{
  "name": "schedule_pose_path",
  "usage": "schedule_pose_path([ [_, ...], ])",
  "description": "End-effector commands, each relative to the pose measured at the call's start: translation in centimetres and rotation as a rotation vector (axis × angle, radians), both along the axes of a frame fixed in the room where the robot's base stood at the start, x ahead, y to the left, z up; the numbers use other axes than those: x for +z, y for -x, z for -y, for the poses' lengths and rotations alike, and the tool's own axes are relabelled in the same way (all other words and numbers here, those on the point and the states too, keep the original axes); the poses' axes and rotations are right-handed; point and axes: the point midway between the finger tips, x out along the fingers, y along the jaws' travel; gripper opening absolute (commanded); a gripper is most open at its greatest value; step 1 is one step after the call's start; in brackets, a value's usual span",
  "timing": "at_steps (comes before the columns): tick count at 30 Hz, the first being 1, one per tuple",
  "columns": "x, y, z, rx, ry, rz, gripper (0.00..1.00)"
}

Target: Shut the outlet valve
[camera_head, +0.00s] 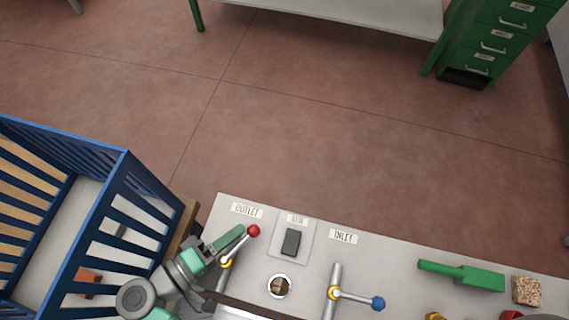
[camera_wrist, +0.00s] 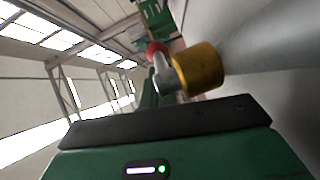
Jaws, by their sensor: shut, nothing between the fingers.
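The outlet valve has a brass collar (camera_head: 226,263) on a grey pipe below the OUTLET label (camera_head: 246,210). Its lever slants up and right to a red ball knob (camera_head: 253,231). My gripper (camera_head: 232,238) is shut and empty, with its green finger part close to the left of the lever and knob. I cannot tell whether it touches them. In the wrist view, the brass collar (camera_wrist: 197,68), the grey lever (camera_wrist: 165,76) and the red knob (camera_wrist: 156,49) show just beyond my green gripper body, which hides part of the valve.
The INLET valve's lever with a blue knob (camera_head: 377,303) points right. A black switch (camera_head: 291,242) and a round hole (camera_head: 280,286) lie between the valves. A green-handled tool (camera_head: 462,274) lies on the panel at right. A blue slatted crate (camera_head: 122,190) stands close on the left.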

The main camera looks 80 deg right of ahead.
Motion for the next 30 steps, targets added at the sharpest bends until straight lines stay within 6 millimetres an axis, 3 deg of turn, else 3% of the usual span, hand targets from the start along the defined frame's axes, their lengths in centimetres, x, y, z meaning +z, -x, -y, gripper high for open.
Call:
schedule_pose_path([
  [4, 1.4, 0.0, 0.0, 0.001, 0.0, 0.0, 0.0],
  [8, 4.5, 0.0, 0.0, 0.0, 0.0, 0.002, 0.0],
  [21, 4.8, 9.2, -4.4, 0.006, 0.001, 0.0, 0.0],
  [30, 5.1, 13.7, -6.3, 0.003, -0.001, 0.0, 0.0],
])
